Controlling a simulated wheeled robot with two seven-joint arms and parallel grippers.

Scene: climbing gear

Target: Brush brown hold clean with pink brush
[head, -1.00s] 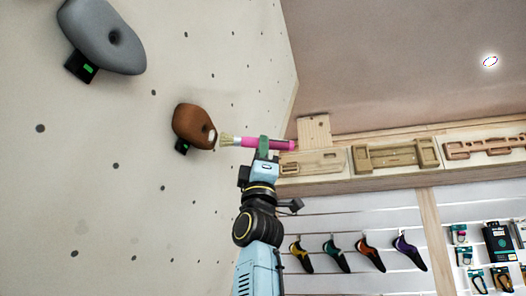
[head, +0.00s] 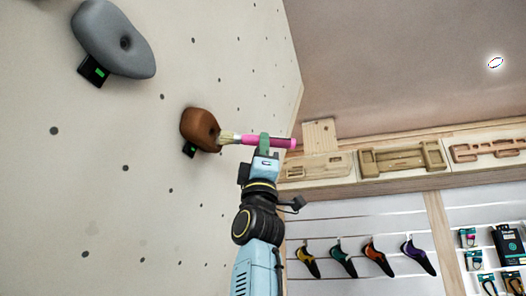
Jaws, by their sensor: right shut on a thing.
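The brown hold (head: 197,128) is a rounded block with a dark hole, fixed to the pale climbing wall. The pink brush (head: 281,142) lies nearly level, its pale bristles (head: 229,138) pointing left. The bristle tips meet or overlap the right edge of the brown hold; firm contact is hard to tell. My right gripper (head: 264,143) is shut on the brush's handle, to the right of the hold. No white patch shows on the hold; the bristles cover part of that side. My left gripper is not in view.
A grey hold (head: 112,38) with a small black box (head: 94,71) is at the upper left. Another black box (head: 189,150) sits under the brown hold. Wooden training boards (head: 402,158) and hanging climbing shoes (head: 343,259) are at the right.

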